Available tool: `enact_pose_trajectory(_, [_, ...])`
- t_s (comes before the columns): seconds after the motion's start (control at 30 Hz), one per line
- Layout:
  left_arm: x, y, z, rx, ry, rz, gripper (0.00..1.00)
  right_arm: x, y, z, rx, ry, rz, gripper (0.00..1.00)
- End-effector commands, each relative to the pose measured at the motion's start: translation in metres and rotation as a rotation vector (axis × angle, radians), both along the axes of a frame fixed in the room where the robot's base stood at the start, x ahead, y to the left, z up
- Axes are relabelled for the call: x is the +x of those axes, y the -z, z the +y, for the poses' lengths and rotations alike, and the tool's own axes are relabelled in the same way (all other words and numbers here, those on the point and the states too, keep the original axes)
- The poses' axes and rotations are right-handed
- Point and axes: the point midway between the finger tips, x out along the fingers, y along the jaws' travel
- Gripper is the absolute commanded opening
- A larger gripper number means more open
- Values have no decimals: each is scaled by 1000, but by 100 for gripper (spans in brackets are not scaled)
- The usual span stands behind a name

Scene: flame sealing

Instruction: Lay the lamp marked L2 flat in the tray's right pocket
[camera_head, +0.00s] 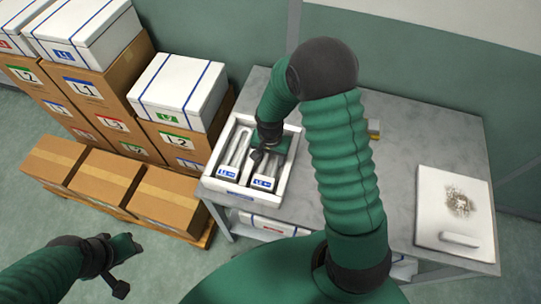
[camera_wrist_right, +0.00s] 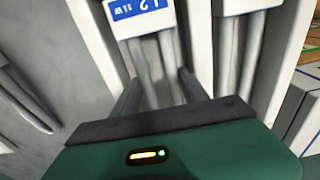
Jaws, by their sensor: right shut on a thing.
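The white tray (camera_head: 287,172) stands at the table's left end, with two long pockets. My right gripper (camera_head: 258,156) is over the right pocket, shut on the tubes of a lamp (camera_head: 264,183) with a white base and blue label. Another lamp (camera_head: 228,172) lies in the left pocket.
A white board (camera_head: 455,205) with a scorched patch and a white bar lies at the table's right. A small brass-coloured thing (camera_head: 374,128) is partly behind my right arm. Grey tubes (camera_wrist_right: 22,105) show beside the tray in the wrist view. Boxes (camera_head: 180,90) are stacked left.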

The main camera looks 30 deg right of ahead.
Motion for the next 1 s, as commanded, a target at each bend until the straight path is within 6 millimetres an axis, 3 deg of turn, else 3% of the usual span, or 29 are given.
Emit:
enact_pose_trajectory(0.33, [0, 3, 0, 0, 0, 0, 36, 0, 5, 0, 0, 0, -1, 4])
enact_pose_trajectory(0.37, [0, 3, 0, 0, 0, 0, 36, 0, 5, 0, 0, 0, -1, 56])
enact_pose_trajectory(0.53, [0, 4, 0, 0, 0, 0, 36, 0, 5, 0, -1, 0, -1, 77])
enact_pose_trajectory(0.63, [0, 4, 0, 0, 0, 0, 36, 0, 5, 0, -1, 0, -1, 77])
enact_pose_trajectory(0.67, [0, 4, 0, 0, 0, 0, 36, 0, 5, 0, -1, -1, -1, 63])
enact_pose_trajectory(1.0, [0, 4, 0, 0, 0, 0, 36, 0, 5, 0, -1, 0, -1, 63])
